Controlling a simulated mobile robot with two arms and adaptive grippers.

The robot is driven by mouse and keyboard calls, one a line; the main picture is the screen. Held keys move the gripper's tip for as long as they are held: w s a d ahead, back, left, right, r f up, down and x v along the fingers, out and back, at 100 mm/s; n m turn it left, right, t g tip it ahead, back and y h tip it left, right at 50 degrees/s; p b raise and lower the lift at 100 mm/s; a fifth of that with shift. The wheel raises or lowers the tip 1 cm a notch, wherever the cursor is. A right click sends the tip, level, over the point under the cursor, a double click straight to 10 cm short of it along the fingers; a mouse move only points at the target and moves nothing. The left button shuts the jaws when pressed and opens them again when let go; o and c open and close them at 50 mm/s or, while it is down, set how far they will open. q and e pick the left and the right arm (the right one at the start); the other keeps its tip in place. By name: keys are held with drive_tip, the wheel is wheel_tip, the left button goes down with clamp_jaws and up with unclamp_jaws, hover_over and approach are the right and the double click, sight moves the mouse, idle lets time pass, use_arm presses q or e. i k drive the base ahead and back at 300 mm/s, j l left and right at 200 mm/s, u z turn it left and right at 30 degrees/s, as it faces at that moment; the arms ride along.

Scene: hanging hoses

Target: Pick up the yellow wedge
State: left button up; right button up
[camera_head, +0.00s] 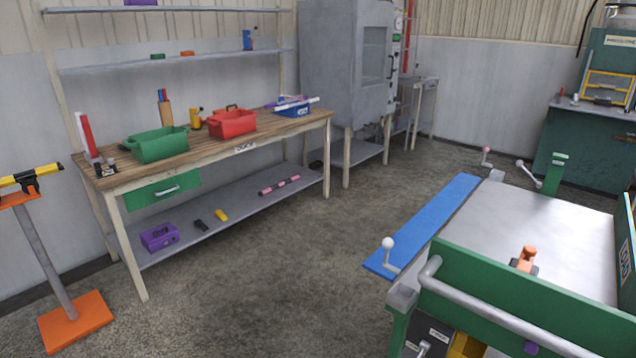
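A small yellow piece (221,215), which looks like the yellow wedge, lies on the grey lower shelf (245,207) of the wooden workbench. It is too small in the picture to make out its exact shape. A small black piece (201,225) lies just left of it, apart from it. Neither of my grippers shows in the head view.
A purple box (159,237) and a pink-and-black rod (280,185) share the lower shelf. Green (160,146) and red (232,124) bins stand on the bench top (205,150). An orange-based stand (75,322) is at left, a green cart (520,300) at right. Floor between is clear.

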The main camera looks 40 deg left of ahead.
sight(220, 213)
drive_tip(key=j+u, duration=0.15)
drive_tip(key=u, duration=0.2)
drive_tip(key=j+u, duration=0.1)
drive_tip(key=u, duration=0.25)
drive_tip(key=i+j+u, duration=0.2)
drive_tip(key=j, duration=0.3)
drive_tip(key=i+j+u, duration=0.15)
drive_tip(key=j, duration=0.3)
drive_tip(key=i+j+u, duration=0.2)
drive_tip(key=i+j, duration=0.15)
drive_tip(key=i+j+u, duration=0.15)
drive_tip(key=i+j, duration=0.15)
drive_tip(key=j, duration=0.2)
drive_tip(key=i+j, duration=0.45)
drive_tip(key=j, duration=0.15)
drive_tip(key=i+j, duration=0.45)
drive_tip(key=j, duration=0.15)
drive_tip(key=u, duration=0.5)
